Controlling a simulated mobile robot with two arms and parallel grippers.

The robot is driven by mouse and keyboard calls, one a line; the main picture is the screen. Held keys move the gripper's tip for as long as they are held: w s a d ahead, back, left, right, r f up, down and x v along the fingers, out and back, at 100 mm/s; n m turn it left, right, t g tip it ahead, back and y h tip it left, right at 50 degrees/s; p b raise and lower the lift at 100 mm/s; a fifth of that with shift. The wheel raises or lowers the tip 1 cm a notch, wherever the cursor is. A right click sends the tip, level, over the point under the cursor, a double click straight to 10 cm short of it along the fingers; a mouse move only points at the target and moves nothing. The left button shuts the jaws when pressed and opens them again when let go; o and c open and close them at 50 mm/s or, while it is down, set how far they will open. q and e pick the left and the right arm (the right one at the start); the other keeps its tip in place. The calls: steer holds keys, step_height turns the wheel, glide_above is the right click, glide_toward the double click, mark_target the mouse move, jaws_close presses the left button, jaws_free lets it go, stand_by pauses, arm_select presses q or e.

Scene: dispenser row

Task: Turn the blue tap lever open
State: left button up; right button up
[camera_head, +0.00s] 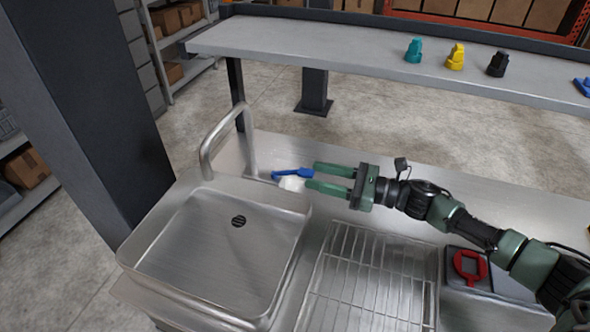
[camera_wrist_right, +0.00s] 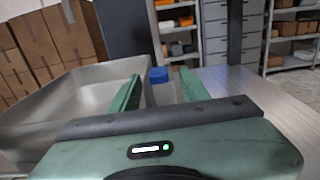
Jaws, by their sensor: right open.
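The blue tap lever (camera_head: 293,174) is beside the steel spout (camera_head: 206,150) at the back right corner of the sink, above a small white piece (camera_head: 291,184). In the head view it points roughly sideways, toward my right gripper (camera_head: 318,177). My right gripper is open and its fingertips are close to the lever's right end. In the right wrist view the blue lever end (camera_wrist_right: 159,75) shows between and beyond the two green fingers (camera_wrist_right: 157,92). I cannot tell whether a finger touches it. My left gripper is not in view.
The steel sink basin (camera_head: 200,262) is empty. A wire rack (camera_head: 365,285) lies right of it, with a red handle-like item (camera_head: 470,267) farther right. Above the counter, a shelf (camera_head: 300,45) holds teal, yellow and black pieces (camera_head: 455,57). A dark post (camera_head: 85,110) stands at left.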

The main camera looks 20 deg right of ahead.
mark_target(303, 172)
steer(key=p+x, duration=0.2)
steer(key=x, duration=0.3)
steer(key=shift+w+a+r, duration=0.1)
steer(key=shift+a+r, duration=0.1)
steer(key=shift+a, duration=0.05)
steer(key=shift+w+a+f, duration=0.15)
steer(key=shift+w+a, duration=0.15)
steer(key=shift+a, duration=0.1)
jaws_close()
stand_by(0.9)
